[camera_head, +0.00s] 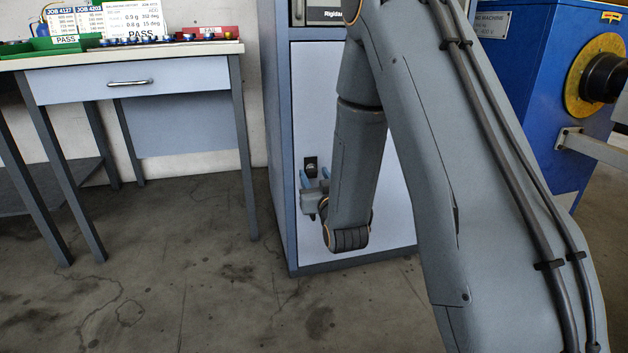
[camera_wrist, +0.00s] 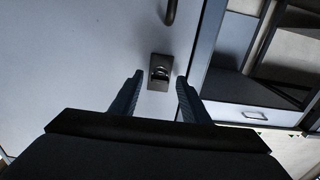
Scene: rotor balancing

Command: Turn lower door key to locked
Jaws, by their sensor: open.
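The lower door (camera_head: 390,120) is a pale grey-blue panel on the front of a cabinet, and it looks closed. Its key (camera_head: 311,168) sits in a small dark lock plate near the door's left edge in the head view. The lock plate (camera_wrist: 160,72) also shows in the wrist view, between and beyond my fingertips, with the key small and dark on it. My gripper (camera_head: 314,178) is open in front of the lock, and its fingers (camera_wrist: 158,85) stand on either side of the plate in the picture, with nothing between them. Whether they touch the door cannot be told.
A dark door handle (camera_wrist: 171,12) shows beside the lock in the wrist view. A workbench (camera_head: 130,52) with a drawer stands to the left in the head view. A blue machine (camera_head: 530,70) stands to the right. The floor (camera_head: 190,270) in front is clear.

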